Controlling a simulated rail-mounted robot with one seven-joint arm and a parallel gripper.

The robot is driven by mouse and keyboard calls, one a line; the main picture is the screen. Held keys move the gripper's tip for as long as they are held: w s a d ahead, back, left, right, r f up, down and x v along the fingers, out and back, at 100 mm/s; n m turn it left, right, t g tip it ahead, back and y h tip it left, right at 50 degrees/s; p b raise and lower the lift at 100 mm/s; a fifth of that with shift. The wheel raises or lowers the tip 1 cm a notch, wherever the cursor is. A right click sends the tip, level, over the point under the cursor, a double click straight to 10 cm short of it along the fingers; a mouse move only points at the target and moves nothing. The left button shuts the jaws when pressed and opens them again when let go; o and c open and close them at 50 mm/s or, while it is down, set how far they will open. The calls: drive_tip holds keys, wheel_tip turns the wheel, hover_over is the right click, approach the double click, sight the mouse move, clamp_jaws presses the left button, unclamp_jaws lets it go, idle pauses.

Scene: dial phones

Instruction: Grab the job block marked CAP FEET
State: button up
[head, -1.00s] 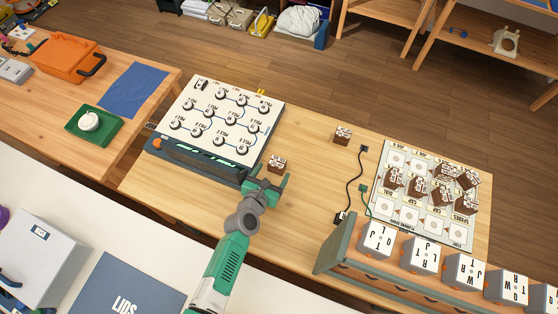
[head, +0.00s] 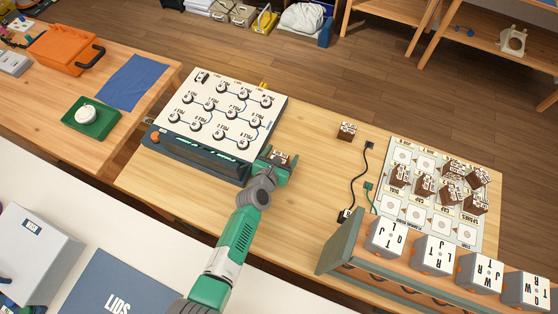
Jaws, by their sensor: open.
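My gripper (head: 275,165) is open at the right edge of the dial panel. A small brown job block (head: 280,158) with a white lettered top sits between or just beyond its fingers; I cannot tell whether they touch it. A second brown block (head: 347,131) stands alone on the wooden table, further back and to the right. Several more brown blocks (head: 452,194) stand close together on the printed board (head: 436,238) at the right. The lettering on the blocks is too small to read, so I cannot tell which is CAP FEET.
The white dial panel (head: 217,113) with several black knobs is directly left of my gripper. Black and green cables (head: 357,180) lie between the table's middle and the board. A rack of large lettered cubes (head: 387,238) stands at the front right. Bare table (head: 310,180) lies right of my gripper.

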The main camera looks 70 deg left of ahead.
sight(281, 153)
drive_tip(key=c, duration=1.1)
drive_tip(key=shift+r+p, duration=0.45)
drive_tip(key=shift+r, duration=0.1)
wheel_tip(281, 153, up, 3)
drive_tip(key=p, duration=0.3)
drive_tip(key=shift+r, duration=0.2)
drive_tip(key=s+d, duration=0.3)
drive_tip(key=d, duration=0.1)
drive_tip(key=s+d+p, duration=0.1)
drive_tip(key=s+d, duration=0.3)
drive_tip(key=s+d+p, duration=0.1)
drive_tip(key=s+d, duration=0.2)
drive_tip(key=d, duration=0.1)
drive_tip(key=shift+s+r, duration=0.3)
drive_tip(key=shift+s, duration=0.05)
